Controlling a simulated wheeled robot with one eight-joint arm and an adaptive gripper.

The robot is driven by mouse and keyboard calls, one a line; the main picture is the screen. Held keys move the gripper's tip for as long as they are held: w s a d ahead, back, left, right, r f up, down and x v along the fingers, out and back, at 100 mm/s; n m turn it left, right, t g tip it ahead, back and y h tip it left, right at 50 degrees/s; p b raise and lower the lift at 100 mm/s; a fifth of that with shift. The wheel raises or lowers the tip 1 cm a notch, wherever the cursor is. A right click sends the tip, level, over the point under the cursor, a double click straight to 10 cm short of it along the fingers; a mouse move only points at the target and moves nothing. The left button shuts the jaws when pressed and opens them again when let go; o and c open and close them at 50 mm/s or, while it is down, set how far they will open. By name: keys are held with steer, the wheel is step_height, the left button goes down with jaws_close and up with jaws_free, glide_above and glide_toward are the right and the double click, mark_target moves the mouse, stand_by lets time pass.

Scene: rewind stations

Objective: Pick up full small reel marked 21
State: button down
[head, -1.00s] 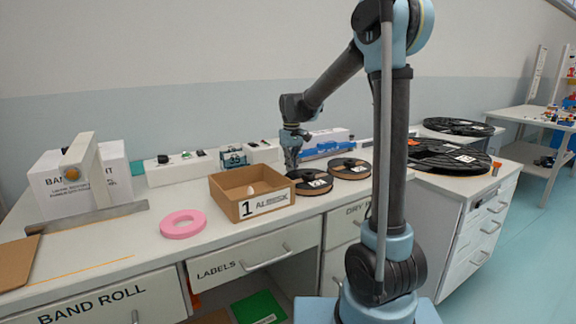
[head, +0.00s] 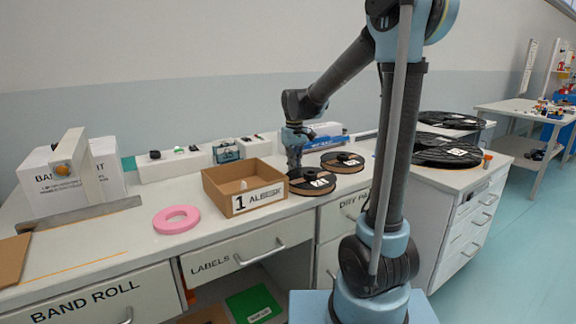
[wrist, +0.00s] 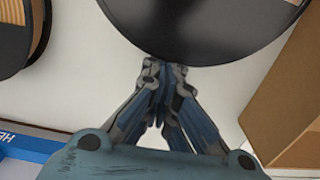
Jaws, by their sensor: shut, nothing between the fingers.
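Two small black reels with tan winding lie flat on the bench in the head view: a nearer reel (head: 312,183) beside the cardboard box, and a farther reel (head: 343,162) to its right. Both carry small white labels, too small to read, so I cannot tell which is marked 21. My gripper (head: 294,164) is at the back left edge of the nearer reel, pointing down. In the wrist view my gripper (wrist: 160,68) is shut and empty, its fingertips at the rim of a black reel (wrist: 205,25). Whether they touch is unclear. Another reel (wrist: 14,38) shows at the upper left.
The cardboard box (head: 217,198) marked 1 stands left of the nearer reel; its wall (wrist: 290,115) shows in the wrist view. A pink ring (head: 160,222) lies farther left. Large black reels (head: 428,150) lie at the right. A row of small devices (head: 180,165) stands behind.

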mark_target(301, 170)
steer(key=shift+s+d, duration=0.7)
steer(key=shift+s, duration=0.3)
steer(key=shift+s+d, duration=0.65)
steer(key=shift+s, duration=0.35)
